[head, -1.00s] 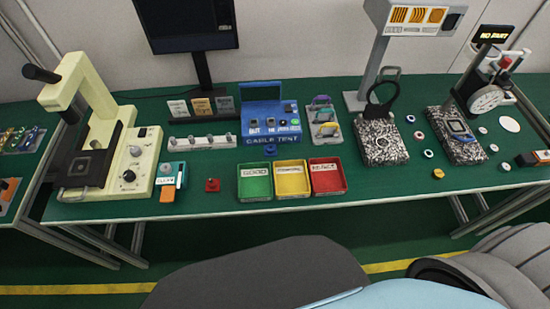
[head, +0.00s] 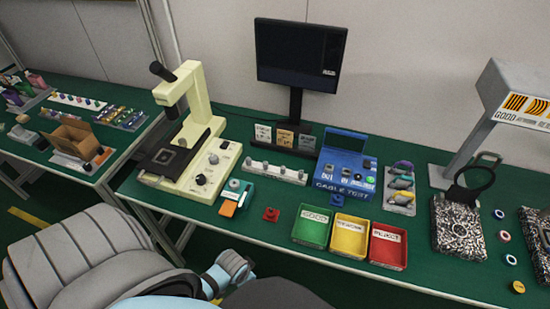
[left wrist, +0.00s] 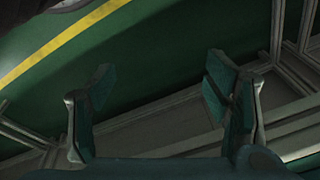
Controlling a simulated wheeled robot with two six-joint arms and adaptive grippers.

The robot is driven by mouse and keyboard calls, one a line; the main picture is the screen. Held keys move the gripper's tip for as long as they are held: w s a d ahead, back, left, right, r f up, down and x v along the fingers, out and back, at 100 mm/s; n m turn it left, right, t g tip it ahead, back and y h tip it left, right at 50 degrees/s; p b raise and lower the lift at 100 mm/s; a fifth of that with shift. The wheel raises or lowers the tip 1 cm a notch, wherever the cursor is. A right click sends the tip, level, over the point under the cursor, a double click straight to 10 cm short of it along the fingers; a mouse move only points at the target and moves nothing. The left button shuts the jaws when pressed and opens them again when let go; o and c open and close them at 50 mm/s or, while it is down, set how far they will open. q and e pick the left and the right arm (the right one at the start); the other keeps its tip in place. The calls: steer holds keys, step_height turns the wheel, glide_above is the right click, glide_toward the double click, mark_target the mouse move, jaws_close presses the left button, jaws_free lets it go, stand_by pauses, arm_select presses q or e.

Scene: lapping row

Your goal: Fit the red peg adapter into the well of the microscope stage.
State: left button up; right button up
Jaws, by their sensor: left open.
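The red peg adapter (head: 271,214) sits on the green table to the right of the teal and orange block, in the head view. In the head view only part of an arm of mine shows at the lower left, below the table. My right gripper is not in view.
A teal block with an orange part (head: 233,203) stands between microscope and adapter. Green (head: 311,226), yellow (head: 349,235) and red (head: 388,246) bins lie to the right. The blue cable tester (head: 345,170) and a white knobbed strip (head: 274,172) stand behind.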

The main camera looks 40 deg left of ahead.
arm_select(q)
steer(key=w+r+m, duration=0.2)
steer(key=w+r, duration=0.4)
steer(key=r, duration=0.7)
step_height(320, 180, up, 10)
steer(key=m+g, duration=0.2)
steer(key=m, duration=0.1)
glide_above(271, 212)
steer(key=shift+m+h, duration=0.3)
steer(key=shift+h, duration=0.1)
steer(key=f+b, duration=0.2)
steer(key=f, duration=0.5)
steer(key=f+b, duration=0.3)
steer(key=f, duration=0.3)
steer(key=shift+w+a+f, duration=0.2)
steer(key=shift+f, duration=0.2)
steer(key=shift+c, duration=0.3)
steer(key=shift+r, duration=0.1)
steer(key=c, duration=1.2)
